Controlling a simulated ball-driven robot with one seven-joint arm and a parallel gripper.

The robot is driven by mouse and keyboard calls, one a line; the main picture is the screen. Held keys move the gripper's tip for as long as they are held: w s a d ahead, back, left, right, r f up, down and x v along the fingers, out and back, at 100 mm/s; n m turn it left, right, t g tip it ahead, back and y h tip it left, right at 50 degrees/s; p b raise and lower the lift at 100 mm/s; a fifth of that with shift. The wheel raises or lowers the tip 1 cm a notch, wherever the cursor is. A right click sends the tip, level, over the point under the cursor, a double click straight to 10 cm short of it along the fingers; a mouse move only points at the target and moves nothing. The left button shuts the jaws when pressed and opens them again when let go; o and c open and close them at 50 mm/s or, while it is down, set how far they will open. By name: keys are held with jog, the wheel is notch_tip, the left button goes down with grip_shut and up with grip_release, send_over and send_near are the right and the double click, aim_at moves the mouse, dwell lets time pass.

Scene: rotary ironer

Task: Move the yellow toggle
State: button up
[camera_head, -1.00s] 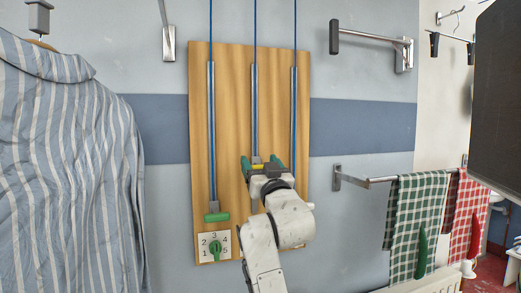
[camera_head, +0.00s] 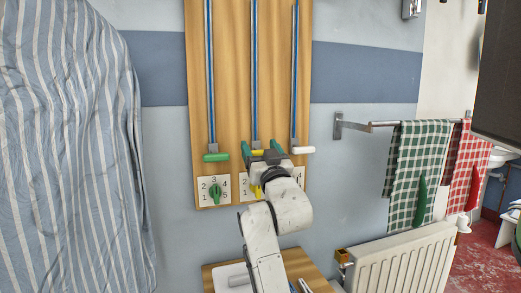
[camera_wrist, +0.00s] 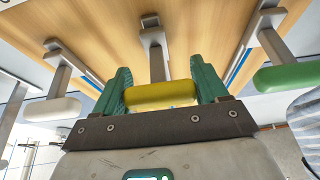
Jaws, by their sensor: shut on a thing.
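The yellow toggle (camera_head: 257,152) is the middle of three handles hanging on the wooden board (camera_head: 232,90). My gripper (camera_head: 261,149) is around it, with one green finger at each end of the bar. In the wrist view the yellow bar (camera_wrist: 160,95) lies between the two green fingers (camera_wrist: 159,80), its grey stem running up to the board. The fingers are shut on the bar. The head view partly hides the toggle behind my gripper. It hangs at about the same height as the green toggle (camera_head: 216,157) and the white toggle (camera_head: 303,150).
A numbered dial with a green knob (camera_head: 215,193) is below the green toggle. A yellow knob (camera_head: 257,192) is partly hidden by my arm. A striped shirt (camera_head: 65,130) hangs left. Checked towels (camera_head: 417,160) on a rail and a radiator (camera_head: 405,263) are right.

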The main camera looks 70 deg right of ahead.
jog(key=o, duration=1.1)
jog(key=shift+f, duration=0.45)
jog(key=o, duration=0.3)
jog(key=shift+r, duration=0.2)
jog(key=b+v, duration=0.1)
jog(key=v, duration=0.9)
jog(key=shift+s+a+f, duration=0.15)
jog(key=shift+s+a, duration=0.05)
jog(key=shift+a, duration=0.1)
